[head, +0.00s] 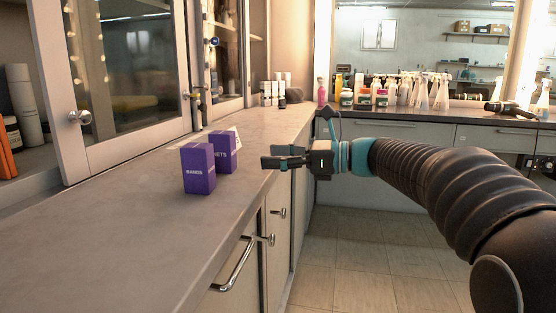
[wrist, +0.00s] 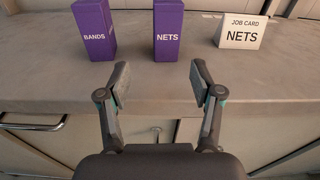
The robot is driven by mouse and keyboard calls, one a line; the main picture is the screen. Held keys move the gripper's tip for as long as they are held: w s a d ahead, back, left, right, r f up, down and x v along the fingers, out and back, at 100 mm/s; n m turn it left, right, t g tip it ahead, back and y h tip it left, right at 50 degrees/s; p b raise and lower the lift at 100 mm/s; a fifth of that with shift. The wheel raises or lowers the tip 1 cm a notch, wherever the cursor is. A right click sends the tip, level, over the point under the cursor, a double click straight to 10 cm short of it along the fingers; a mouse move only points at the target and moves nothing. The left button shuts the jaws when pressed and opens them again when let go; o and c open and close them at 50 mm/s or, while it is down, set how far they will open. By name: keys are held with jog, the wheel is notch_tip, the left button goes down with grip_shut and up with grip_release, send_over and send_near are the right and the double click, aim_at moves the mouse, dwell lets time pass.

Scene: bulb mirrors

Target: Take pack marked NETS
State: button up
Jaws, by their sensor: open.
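The purple pack marked NETS (wrist: 167,32) stands upright on the counter in the wrist view, straight ahead of and beyond my open fingers. In the head view the NETS pack (head: 224,152) is partly hidden behind the purple pack marked BANDS (head: 198,170). The BANDS pack also shows to the left in the wrist view (wrist: 94,32). My gripper (head: 268,157) is open and empty at the counter's front edge, apart from both packs. In the wrist view my gripper (wrist: 158,85) has its two fingers spread, pointing towards the NETS pack.
A white job card reading NETS (wrist: 242,32) stands to the right of the NETS pack. The counter (head: 130,230) is bare in front of the packs. Glass-doored cabinets (head: 125,70) rise behind. Several bottles (head: 400,92) stand on the far counter.

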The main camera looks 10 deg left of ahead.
aim_at(233, 138)
jog(key=shift+y, duration=0.3)
jog(key=a, duration=0.3)
jog(key=w+a+b, duration=0.1)
jog(key=a, duration=0.5)
jog(key=shift+w+r, duration=0.35)
jog(key=shift+w, duration=0.05)
jog(key=shift+a, duration=0.55)
jog(key=shift+w+a, duration=0.1)
jog(key=shift+a, duration=0.25)
jog(key=c, duration=1)
jog(key=shift+r+p, duration=0.15)
jog(key=shift+p, duration=0.2)
jog(key=shift+c, duration=0.2)
jog(key=shift+r+p, duration=1.05)
jog(key=shift+p, duration=0.1)
jog(key=shift+d, duration=0.1)
